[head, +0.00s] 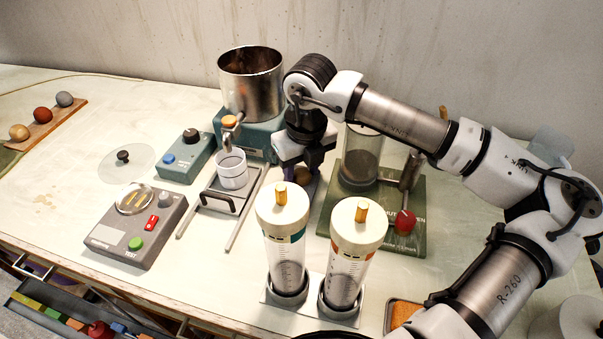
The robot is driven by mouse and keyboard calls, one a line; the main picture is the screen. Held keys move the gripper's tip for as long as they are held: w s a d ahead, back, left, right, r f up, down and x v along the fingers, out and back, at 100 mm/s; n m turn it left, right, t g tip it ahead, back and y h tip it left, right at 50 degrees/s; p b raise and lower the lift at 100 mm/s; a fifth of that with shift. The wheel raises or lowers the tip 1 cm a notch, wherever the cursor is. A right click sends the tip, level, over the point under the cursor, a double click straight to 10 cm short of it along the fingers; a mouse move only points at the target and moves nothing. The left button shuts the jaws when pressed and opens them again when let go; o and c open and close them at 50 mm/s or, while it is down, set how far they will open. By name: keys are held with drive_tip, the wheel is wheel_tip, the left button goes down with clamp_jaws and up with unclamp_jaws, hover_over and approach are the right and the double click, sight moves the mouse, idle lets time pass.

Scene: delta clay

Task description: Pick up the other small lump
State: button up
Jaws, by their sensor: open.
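My gripper (300,168) points down at the middle of the bench, behind the two clear cylinders, with its jaws open. Three round lumps sit in a row on a wooden strip at the far left: a tan one (19,132), a red-brown one (43,115) and a grey one (64,99).
Two capped clear cylinders (283,235) (350,252) stand just in front of my gripper. A steel pot (252,80) on a teal base is behind left. A white cup (232,168) is left, a green-based device (412,237) right. A grey tester (134,226) stands front left.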

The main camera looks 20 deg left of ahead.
drive_tip(key=c, duration=0.6)
drive_tip(key=shift+r, duration=0.15)
